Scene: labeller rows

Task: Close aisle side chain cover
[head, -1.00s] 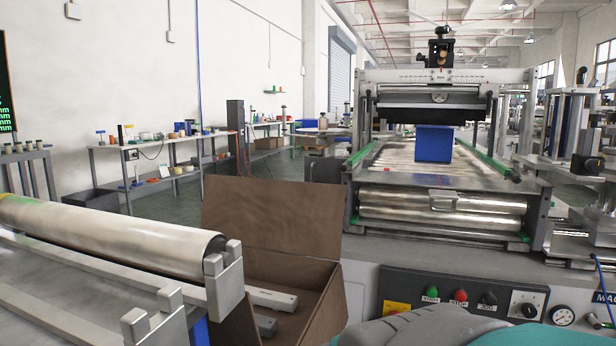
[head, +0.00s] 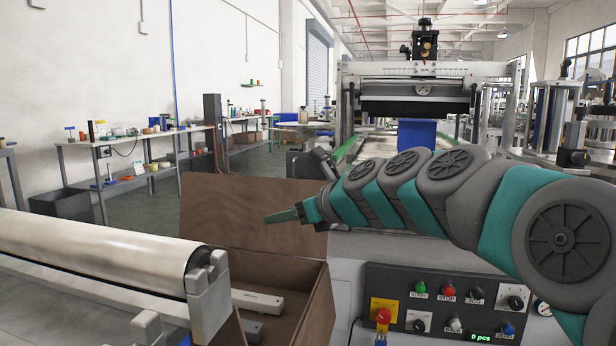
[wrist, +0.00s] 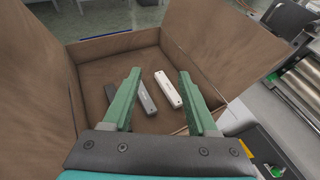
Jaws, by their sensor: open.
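I cannot make out for sure which part is the aisle side chain cover. The labelling machine (head: 430,69) stands at the back right, and my arm hides much of its conveyor and rollers. My gripper (head: 282,216) is in front of the open brown box's raised flap in the head view. In the wrist view my gripper (wrist: 158,88) has its green fingers apart over the box (wrist: 100,52), with nothing held.
A large pale roller (head: 95,249) on a frame is at the front left, beside the box. A control panel (head: 440,285) with coloured buttons is at the front right. A blue block (head: 416,133) shows behind my arm. Shelving (head: 130,140) lines the left wall.

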